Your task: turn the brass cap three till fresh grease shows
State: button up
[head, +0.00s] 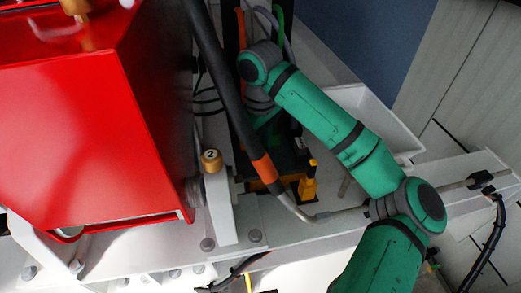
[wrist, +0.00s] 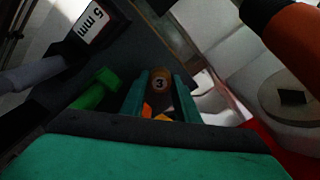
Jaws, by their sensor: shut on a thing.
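Fresh grease cannot be made out; the wrist view is dark. Another brass cap (head: 211,160), marked "2", stands on a white post in the head view.
A red housing (head: 90,130) fills the left of the head view. A black hose with an orange band (head: 264,169) crosses near my arm. A yellow part (head: 308,182) and a white tray (head: 385,115) are close by. A green part (wrist: 95,90) is beside my fingers.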

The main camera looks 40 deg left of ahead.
jog(key=m, duration=0.6)
jog(key=shift+w+r+m, duration=0.1)
jog(key=shift+m, duration=0.2)
jog(key=m, duration=0.5)
jog(key=shift+m, duration=0.4)
jog(key=o, duration=1)
jog(key=shift+o, duration=0.2)
notch_tip(320, 180, up, 11)
